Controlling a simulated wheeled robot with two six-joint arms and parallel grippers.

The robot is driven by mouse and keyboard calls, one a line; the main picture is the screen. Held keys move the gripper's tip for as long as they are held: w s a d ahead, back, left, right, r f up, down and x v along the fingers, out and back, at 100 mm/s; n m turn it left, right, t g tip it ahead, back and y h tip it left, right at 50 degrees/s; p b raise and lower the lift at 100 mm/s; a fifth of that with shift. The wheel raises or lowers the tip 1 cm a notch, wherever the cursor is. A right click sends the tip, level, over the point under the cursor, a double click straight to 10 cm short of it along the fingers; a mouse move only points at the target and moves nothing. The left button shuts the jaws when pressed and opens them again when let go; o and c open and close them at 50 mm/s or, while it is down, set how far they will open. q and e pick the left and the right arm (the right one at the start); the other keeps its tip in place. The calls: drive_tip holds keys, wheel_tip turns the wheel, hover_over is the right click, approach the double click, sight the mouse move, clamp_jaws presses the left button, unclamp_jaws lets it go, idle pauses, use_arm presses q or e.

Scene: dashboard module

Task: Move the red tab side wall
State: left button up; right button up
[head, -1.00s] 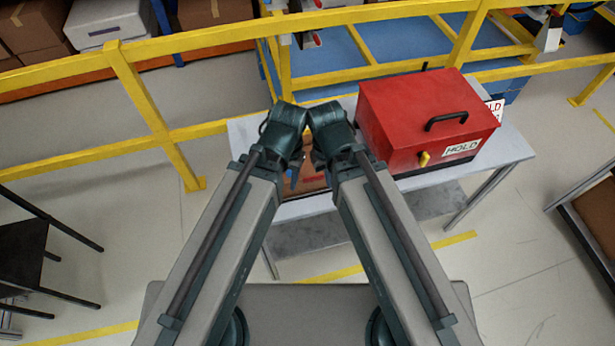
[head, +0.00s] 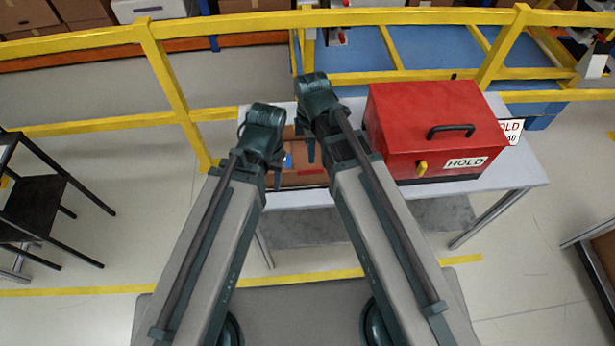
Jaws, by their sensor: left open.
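A brown, box-like thing (head: 303,181) lies on the white table between my two arms, mostly covered by them. A small red strip (head: 309,172) shows on its near part, and a small blue patch (head: 288,161) lies near my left gripper. I cannot tell whether the red strip is the red tab of the side wall. My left gripper (head: 277,178) is open at the left end of the brown thing. My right gripper (head: 314,150) is over its right part; its fingers are partly hidden by my arm. I cannot tell whether either gripper touches anything.
A red box (head: 430,115) with a black handle and a HOLD label stands on the table (head: 515,175), close to the right of my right arm. Yellow railings (head: 165,75) run behind the table. A black chair (head: 38,205) stands at the left.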

sight(310, 183)
drive_tip(key=shift+f, duration=0.15)
wheel_tip(310, 183, down, 14)
drive_tip(key=b, duration=1.4)
drive_tip(key=shift+r, duration=0.2)
clamp_jaws()
idle(0.7)
